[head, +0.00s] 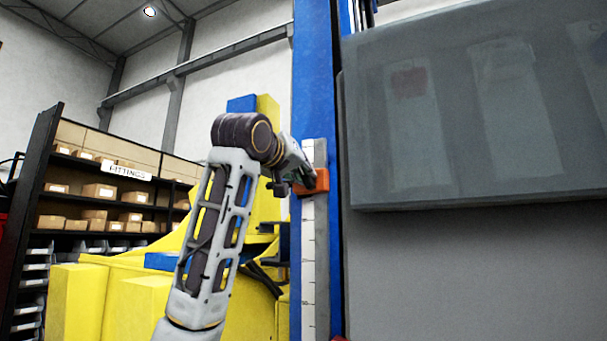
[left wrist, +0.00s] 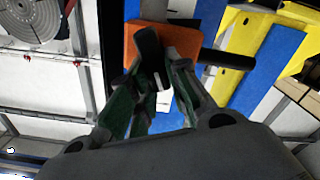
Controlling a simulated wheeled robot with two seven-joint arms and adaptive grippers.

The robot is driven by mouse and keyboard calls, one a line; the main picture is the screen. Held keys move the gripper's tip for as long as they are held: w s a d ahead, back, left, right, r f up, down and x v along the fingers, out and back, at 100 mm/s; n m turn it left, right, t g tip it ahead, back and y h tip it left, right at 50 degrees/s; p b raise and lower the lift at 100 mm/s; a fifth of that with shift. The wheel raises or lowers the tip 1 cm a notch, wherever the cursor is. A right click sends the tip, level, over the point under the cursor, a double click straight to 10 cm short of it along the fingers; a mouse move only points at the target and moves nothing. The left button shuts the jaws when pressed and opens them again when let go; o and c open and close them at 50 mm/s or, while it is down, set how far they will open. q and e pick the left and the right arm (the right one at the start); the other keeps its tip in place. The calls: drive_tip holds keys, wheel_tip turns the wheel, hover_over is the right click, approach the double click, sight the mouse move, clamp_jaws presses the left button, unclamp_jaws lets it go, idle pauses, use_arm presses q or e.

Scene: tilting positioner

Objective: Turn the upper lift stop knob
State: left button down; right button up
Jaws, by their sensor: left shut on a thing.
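The upper lift stop is an orange block (head: 321,181) on the scaled strip of the blue column. The orange block (left wrist: 130,38) also shows behind the fingertips in the left wrist view. My left gripper (head: 298,172) reaches it from the left. In the left wrist view my left gripper (left wrist: 160,62) has its green-sided fingers closed at the block's face. A black bar-like part, seemingly the knob (left wrist: 228,60), sticks out to the right from behind the fingers. The fingers hide the rest of it, and its exact angle is unclear. My right gripper is out of view.
A large grey panel (head: 470,120) stands close on the right of the blue column (head: 313,70). Yellow machine parts (head: 140,305) lie behind and below my left arm. A fittings shelf (head: 100,190) with boxes stands at the far left.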

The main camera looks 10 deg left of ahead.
use_arm(q)
drive_tip(key=n, duration=0.2)
drive_tip(key=n+b, duration=0.1)
drive_tip(key=shift+a+f+n, duration=0.25)
drive_tip(key=shift+n, duration=0.15)
drive_tip(key=n, duration=0.2)
drive_tip(key=shift+w+a+f+n, duration=0.1)
drive_tip(key=shift+f+n, duration=0.05)
drive_tip(key=shift+n, duration=0.25)
drive_tip(key=shift+a+f+n+b, duration=0.1)
drive_tip(key=shift+f+n, duration=0.1)
drive_tip(key=shift+n, duration=0.85)
drive_tip(key=shift+a+f+n+b, duration=0.1)
drive_tip(key=shift+f+n+b, duration=0.05)
drive_tip(key=shift+n, duration=0.95)
drive_tip(key=shift+a+f+n+b, duration=0.1)
drive_tip(key=shift+f+n, duration=0.1)
drive_tip(key=shift+n, duration=0.85)
drive_tip(key=c, duration=1.4)
unclamp_jaws()
drive_tip(key=shift+o, duration=0.2)
drive_tip(key=s+a, duration=0.2)
drive_tip(key=s, duration=0.9)
drive_tip(key=shift+s+a, duration=0.15)
drive_tip(key=shift+s, duration=0.25)
